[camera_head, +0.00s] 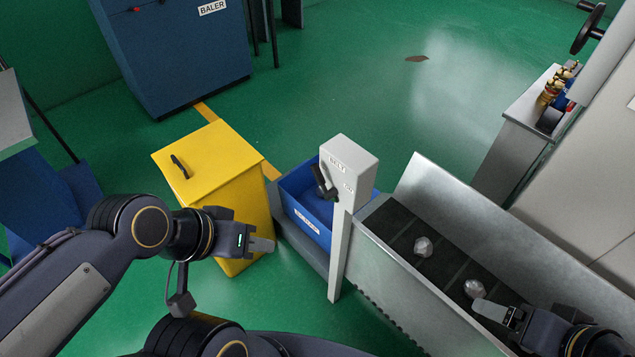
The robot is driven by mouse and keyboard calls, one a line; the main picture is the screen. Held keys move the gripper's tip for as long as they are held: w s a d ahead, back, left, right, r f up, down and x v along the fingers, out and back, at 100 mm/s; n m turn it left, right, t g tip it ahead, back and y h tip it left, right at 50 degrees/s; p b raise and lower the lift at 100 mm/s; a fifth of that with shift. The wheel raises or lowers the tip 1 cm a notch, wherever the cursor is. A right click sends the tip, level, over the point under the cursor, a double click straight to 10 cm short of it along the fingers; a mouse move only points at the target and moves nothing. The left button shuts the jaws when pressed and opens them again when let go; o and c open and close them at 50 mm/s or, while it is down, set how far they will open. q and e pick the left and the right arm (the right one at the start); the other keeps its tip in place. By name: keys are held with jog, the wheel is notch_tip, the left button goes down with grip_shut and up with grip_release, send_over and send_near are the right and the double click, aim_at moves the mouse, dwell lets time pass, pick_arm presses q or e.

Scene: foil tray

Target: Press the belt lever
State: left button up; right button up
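The belt lever (325,183) is a short black handle on the face of a pale grey post (345,215) beside the conveyor. The post's head has a label, too small to read fully. My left gripper (263,245) is to the left of the post and below the lever, apart from both. Its fingers show as one blunt grey tip, with nothing held. My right gripper (486,306) is low over the conveyor belt (440,262), close to a crumpled foil ball (474,289). I cannot tell whether it touches the ball or is open.
Another foil ball (423,247) lies on the belt. A blue bin (301,209) stands behind the post at the belt's end. A yellow box (215,165) with a black handle stands behind my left gripper. A blue baler (180,50) is at the back.

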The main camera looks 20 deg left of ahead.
pick_arm(q)
jog(key=shift+w+r, duration=0.1)
jog(key=shift+r, duration=0.05)
jog(key=c, duration=0.3)
jog(key=shift+n+g, duration=0.5)
jog(key=shift+n, duration=0.2)
jog(key=w+r, duration=0.1)
jog(key=w+a+r, duration=0.1)
jog(key=w, duration=0.1)
jog(key=w+a+r, duration=0.1)
jog(key=shift+w+r, duration=0.1)
jog(key=shift+w, duration=0.1)
grip_shut()
jog(key=w+a+n+g+y, duration=0.1)
jog(key=w+n+g, duration=0.1)
jog(key=w, duration=1)
jog(key=w+a+f+n+g+y+p, duration=0.1)
jog(key=w+n, duration=0.4)
jog(key=w, duration=0.8)
jog(key=shift+w+g+y, duration=0.15)
jog(key=shift+g+y, duration=0.25)
jog(key=shift+g, duration=0.3)
